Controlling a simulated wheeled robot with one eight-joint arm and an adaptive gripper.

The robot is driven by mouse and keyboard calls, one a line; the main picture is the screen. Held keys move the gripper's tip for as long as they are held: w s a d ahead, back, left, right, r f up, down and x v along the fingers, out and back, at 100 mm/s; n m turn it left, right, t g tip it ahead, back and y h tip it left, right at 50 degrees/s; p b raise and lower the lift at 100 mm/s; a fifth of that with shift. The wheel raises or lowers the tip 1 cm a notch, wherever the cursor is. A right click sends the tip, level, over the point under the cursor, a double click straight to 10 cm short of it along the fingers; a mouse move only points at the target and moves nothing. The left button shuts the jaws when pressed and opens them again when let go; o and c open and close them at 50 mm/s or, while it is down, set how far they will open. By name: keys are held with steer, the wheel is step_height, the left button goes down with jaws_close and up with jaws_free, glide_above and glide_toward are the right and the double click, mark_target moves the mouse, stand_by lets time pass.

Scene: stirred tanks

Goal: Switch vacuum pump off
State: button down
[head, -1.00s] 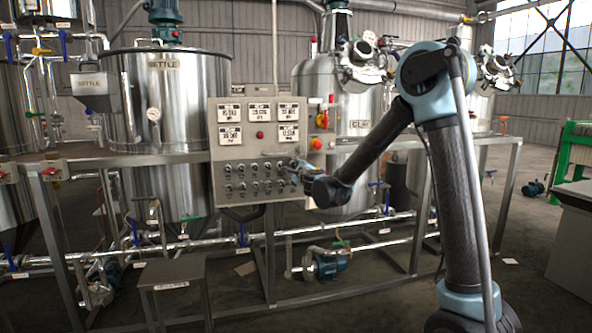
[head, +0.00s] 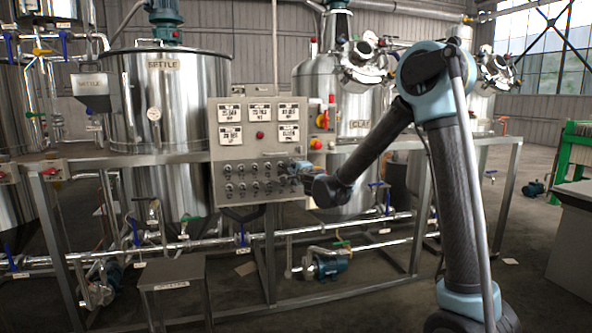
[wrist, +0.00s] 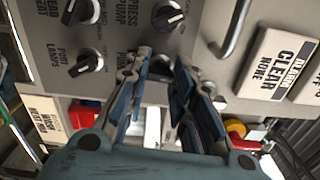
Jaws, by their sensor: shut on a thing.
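The grey control panel (head: 262,215) stands in the middle of the head view, with rows of black rotary switches on its lower half. My gripper (head: 293,168) is at the right end of these rows. In the wrist view my gripper (wrist: 162,62) has its two blue-grey fingers closed around a rotary switch (wrist: 161,69) at the panel face. The fingers hide most of this switch. Its label is partly covered; only "PUMP" seems to show, so I cannot read whether it is the vacuum pump's. The switch's exact angle is hidden.
Neighbouring switches sit close by: the press pump switch (wrist: 168,16) and the port lamp switch (wrist: 86,65). A metal handle (wrist: 234,28) and a "CLEAR" plate (wrist: 279,63) are to the right. Steel tanks (head: 180,100) and pipes stand behind the frame.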

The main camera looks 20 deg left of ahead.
steer(key=shift+d+n, duration=0.1)
steer(key=shift+n, duration=3.5)
steer(key=c, duration=1.4)
jaws_free()
steer(key=shift+f, duration=0.15)
steer(key=shift+o, duration=0.2)
steer(key=v, duration=1.2)
